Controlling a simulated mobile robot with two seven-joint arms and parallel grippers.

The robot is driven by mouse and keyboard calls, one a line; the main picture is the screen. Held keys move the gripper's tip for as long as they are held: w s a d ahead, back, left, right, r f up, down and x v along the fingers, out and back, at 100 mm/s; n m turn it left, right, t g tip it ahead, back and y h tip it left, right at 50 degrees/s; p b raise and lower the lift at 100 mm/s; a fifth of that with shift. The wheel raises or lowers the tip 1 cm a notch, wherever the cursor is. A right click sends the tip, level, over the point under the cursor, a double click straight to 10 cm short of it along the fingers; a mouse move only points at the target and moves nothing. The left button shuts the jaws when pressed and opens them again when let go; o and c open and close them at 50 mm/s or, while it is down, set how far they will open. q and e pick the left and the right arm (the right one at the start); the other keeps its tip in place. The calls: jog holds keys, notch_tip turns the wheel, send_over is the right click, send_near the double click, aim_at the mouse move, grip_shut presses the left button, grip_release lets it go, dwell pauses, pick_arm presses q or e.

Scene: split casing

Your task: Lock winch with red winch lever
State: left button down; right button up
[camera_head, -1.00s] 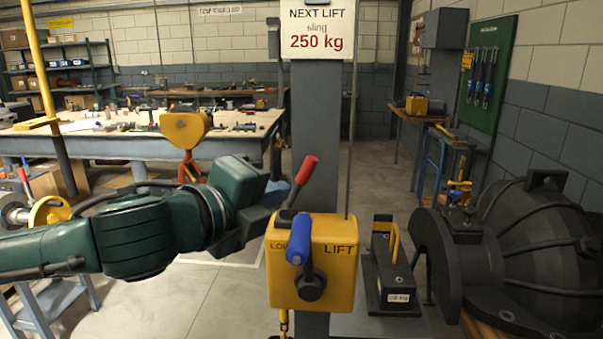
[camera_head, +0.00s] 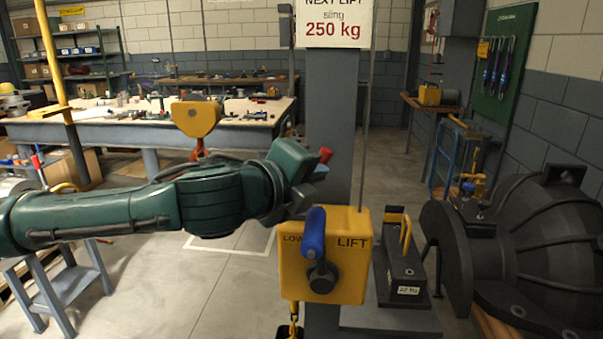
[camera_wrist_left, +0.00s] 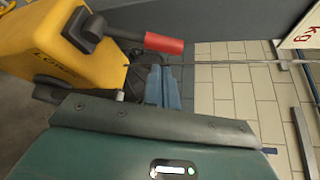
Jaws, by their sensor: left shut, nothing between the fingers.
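The winch is a yellow box (camera_head: 348,272) marked LOW and LIFT, mounted on a grey column, with a blue crank handle (camera_head: 315,232) on its front. The red winch lever (camera_head: 326,154) rises above the box's top left; only its red tip shows there. In the left wrist view the red grip (camera_wrist_left: 164,43) juts sideways from a dark arm at the yellow box (camera_wrist_left: 52,52). My left gripper (camera_head: 319,173) is shut and empty, behind the winch's upper left in the head view. Its bluish fingers (camera_wrist_left: 164,87) lie close to the lever; contact cannot be told. My right gripper is not in view.
A black weight with a yellow handle (camera_head: 404,268) stands right of the winch, beside a large black casing (camera_head: 530,250). A yellow hoist block with an orange hook (camera_head: 196,118) hangs behind my left arm.

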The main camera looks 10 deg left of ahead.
pick_arm(q)
jog(key=shift+x, duration=2.15)
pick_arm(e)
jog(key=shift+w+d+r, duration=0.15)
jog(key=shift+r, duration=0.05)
pick_arm(q)
jog(key=shift+a, duration=0.15)
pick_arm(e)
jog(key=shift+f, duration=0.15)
